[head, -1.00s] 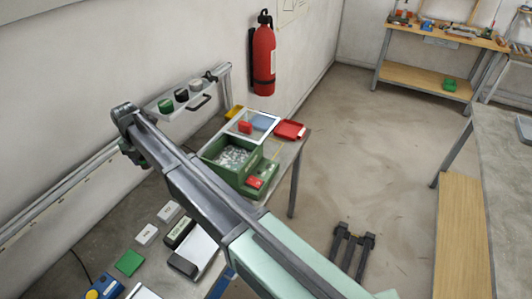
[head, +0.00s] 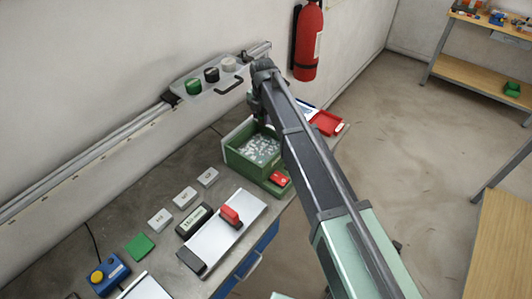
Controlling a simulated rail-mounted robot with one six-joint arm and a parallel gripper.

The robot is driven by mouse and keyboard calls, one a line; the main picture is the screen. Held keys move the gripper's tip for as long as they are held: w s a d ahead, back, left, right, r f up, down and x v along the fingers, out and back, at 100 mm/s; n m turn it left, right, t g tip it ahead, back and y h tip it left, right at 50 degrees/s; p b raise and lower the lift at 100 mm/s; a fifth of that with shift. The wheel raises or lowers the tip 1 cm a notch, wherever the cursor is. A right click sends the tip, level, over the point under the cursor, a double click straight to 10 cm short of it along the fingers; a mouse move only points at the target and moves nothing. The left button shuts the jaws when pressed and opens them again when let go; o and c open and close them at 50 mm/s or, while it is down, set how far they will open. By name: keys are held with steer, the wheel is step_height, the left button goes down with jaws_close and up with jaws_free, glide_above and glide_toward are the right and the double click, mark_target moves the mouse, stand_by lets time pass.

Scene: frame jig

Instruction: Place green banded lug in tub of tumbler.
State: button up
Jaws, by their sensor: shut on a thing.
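The tumbler's open green tub (head: 240,160) stands on the bench near the picture's middle, holding pale grey pieces. My gripper (head: 261,117), small and dark, hangs at the end of my arm over the tub's back right part. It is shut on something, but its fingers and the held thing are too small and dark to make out. I cannot pick out the green banded lug for certain. The forearm hides the area right of the tub.
A silver plate (head: 225,240) bears a red piece (head: 231,216). A red tray (head: 327,122) lies beyond my arm.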

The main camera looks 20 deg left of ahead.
mark_target(264, 157)
step_height(264, 157, down, 19)
steer(key=b, duration=1.7)
steer(key=shift+w, duration=0.1)
steer(key=o, duration=1)
steer(key=shift+r, duration=0.1)
steer(key=shift+c, duration=0.2)
step_height(264, 157, up, 12)
steer(key=p, duration=1.2)
steer(key=shift+r, duration=0.15)
steer(key=s+d+m, duration=0.5)
steer(key=d+m, duration=0.4)
steer(key=d, duration=0.5)
steer(key=s+d+m, duration=0.5)
steer(key=d+m, duration=0.3)
steer(key=d, duration=0.6)
steer(key=s+d+m, duration=1.2)
steer(key=d+m, duration=0.1)
steer(key=m, duration=0.2)
steer(key=shift+s+d, duration=0.3)
steer(key=shift+s, duration=0.05)
